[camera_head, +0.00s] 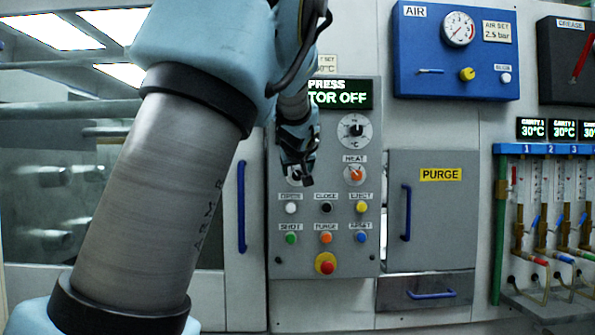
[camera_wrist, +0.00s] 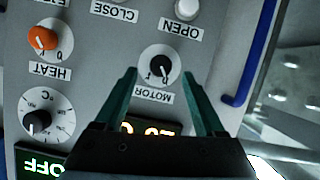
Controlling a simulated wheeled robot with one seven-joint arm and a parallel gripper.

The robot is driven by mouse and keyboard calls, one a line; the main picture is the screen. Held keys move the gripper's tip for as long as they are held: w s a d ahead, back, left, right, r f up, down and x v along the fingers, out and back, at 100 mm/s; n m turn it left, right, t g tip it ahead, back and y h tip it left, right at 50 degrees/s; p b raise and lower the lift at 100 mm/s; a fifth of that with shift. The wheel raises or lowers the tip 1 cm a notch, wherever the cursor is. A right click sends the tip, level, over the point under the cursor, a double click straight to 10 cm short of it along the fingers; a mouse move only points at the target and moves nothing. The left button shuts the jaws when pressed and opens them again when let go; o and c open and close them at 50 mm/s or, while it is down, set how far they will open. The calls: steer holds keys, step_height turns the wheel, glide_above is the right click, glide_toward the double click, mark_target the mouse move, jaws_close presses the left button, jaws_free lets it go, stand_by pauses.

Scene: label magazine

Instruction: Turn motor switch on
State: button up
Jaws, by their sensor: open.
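The motor switch (camera_wrist: 158,66) is a black round knob on a white plate. It shows upside down in the wrist view, above its MOTOR label (camera_wrist: 153,96); which mark its pointer is at is too small to tell. My gripper (camera_wrist: 160,73) is open and empty. Its two dark green fingers show on either side of the switch in that view; whether they touch it I cannot tell. In the head view my gripper (camera_head: 301,181) is in front of the control panel (camera_head: 345,262) and hides the switch. The panel display (camera_head: 345,95) reads "TOR OFF", partly covered.
Right of my gripper is the orange HEAT knob (camera_head: 354,175), with a temperature dial (camera_head: 354,130) above. Below are several push buttons and a red emergency button (camera_head: 325,263). A blue door handle (camera_head: 241,206) is at left, a PURGE door (camera_head: 440,225) at right.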

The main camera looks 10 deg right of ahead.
mark_target(297, 174)
steer(key=shift+p+x, duration=0.85)
steer(key=shift+x, duration=1.1)
steer(key=shift+c, duration=0.4)
jaws_close()
